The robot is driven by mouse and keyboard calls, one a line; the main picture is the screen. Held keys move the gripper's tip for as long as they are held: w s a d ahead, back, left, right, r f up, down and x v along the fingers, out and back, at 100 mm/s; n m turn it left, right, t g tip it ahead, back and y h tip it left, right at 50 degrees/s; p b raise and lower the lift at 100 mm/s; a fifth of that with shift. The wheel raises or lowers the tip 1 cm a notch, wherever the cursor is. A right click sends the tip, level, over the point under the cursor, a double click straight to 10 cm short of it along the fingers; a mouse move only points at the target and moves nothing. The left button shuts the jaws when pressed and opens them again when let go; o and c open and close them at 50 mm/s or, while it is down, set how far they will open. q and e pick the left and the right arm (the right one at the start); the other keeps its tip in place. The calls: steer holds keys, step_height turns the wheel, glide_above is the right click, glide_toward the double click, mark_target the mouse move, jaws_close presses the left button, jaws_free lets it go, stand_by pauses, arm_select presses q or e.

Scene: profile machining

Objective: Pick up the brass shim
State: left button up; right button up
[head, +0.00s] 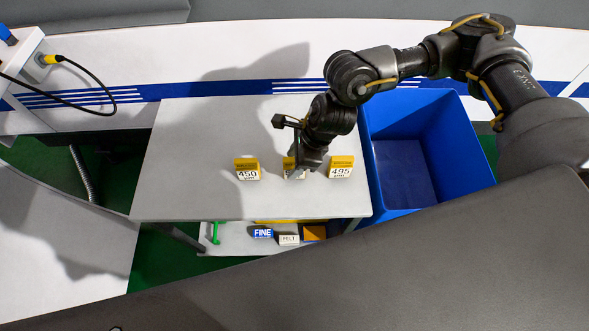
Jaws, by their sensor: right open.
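I cannot tell for sure which thing is the brass shim. Two yellow blocks with white labels stand on the grey table (190,150): the 450 block (247,169) on the left and the 495 block (341,167) on the right. A third yellow block (289,163) between them is mostly hidden by my right gripper (296,172). The right gripper points down at this middle block and is open; whether its fingers touch the block cannot be seen. An orange-brown block (314,232) lies on the lower shelf. My left gripper is out of view.
A blue bin (467,150) stands right of the table. The lower shelf (232,240) holds a blue FINE block (262,232), a white FELT block (289,239) and a green item (215,233). The table's left half is clear.

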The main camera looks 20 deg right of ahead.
steer(key=shift+r, duration=0.1)
steer(key=c, duration=0.5)
jaws_close()
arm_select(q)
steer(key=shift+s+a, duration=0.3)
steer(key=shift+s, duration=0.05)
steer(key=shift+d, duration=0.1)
